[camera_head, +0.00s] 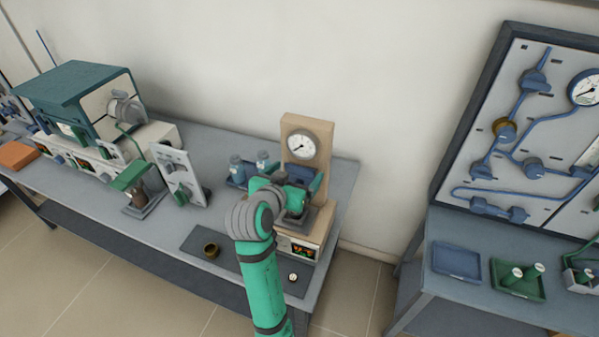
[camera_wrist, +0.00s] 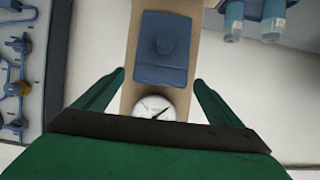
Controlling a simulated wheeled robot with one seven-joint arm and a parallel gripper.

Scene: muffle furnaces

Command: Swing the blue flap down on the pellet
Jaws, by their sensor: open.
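The blue flap (camera_wrist: 163,48) is a flat panel with a round mark, set against a beige upright press stand (camera_wrist: 125,100). In the head view a dark blue part of the flap (camera_head: 301,172) shows just below the gauge, mostly behind my gripper. My gripper (camera_head: 290,183) is in front of the stand. In the wrist view my gripper (camera_wrist: 160,76) is open and empty, its green fingers apart on either side of the stand, near the flap's gauge-side edge. No contact with the flap is visible. I cannot make out the pellet; my arm hides part of the stand's base.
A round gauge (camera_head: 303,144) tops the stand. Blue-capped bottles (camera_head: 237,168) stand just left of it. A small brass cup (camera_head: 211,250) is on a dark mat. A panel with blue pipes (camera_head: 535,130) is at right.

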